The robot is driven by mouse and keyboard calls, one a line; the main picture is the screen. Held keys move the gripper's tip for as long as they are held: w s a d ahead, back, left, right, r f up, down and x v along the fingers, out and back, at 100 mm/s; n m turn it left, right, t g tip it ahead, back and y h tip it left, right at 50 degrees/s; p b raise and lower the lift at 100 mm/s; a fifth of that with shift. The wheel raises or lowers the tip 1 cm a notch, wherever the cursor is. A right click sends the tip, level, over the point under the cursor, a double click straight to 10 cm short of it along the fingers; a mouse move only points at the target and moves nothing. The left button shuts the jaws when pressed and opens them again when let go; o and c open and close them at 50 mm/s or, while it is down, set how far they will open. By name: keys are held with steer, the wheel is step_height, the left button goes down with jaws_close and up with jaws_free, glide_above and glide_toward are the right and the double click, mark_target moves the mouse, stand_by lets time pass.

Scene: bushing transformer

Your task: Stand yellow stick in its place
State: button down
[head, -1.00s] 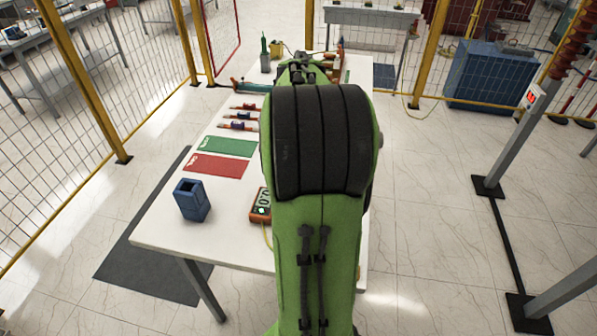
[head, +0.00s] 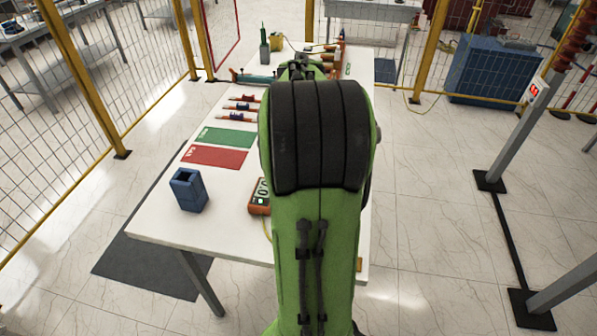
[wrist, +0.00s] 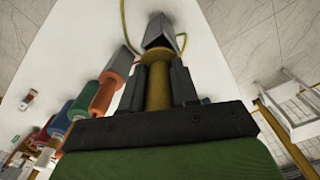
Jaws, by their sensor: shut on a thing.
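In the wrist view my gripper (wrist: 157,88) is shut on the yellow stick (wrist: 158,82), with one dark finger on each side of it. The stick has a grey angular metal tip (wrist: 163,30) pointing away from my palm. An orange stick (wrist: 105,95) with a similar grey tip is just left of the gripper, with red, green and blue ones in a row beyond it. The stick's far end and its contact with the table are unclear. In the head view my green arm hides the gripper and the yellow stick.
The white table (head: 225,183) bears a blue open box (head: 188,190), an orange meter (head: 259,196), red (head: 215,155) and green (head: 222,137) mats, and several small tools. A yellow cable (wrist: 124,25) curves behind the stick's tip. Yellow mesh fencing (head: 85,80) stands to the left.

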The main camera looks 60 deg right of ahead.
steer(key=shift+f+b, duration=1.4)
steer(key=shift+f, duration=0.6)
steer(key=shift+f+b, duration=0.45)
steer(key=shift+f, duration=0.15)
steer(key=c, duration=0.8)
jaws_free()
step_height(320, 180, up, 16)
steer(key=p, duration=0.4)
steer(key=shift+p, duration=0.3)
steer(key=shift+f, duration=0.1)
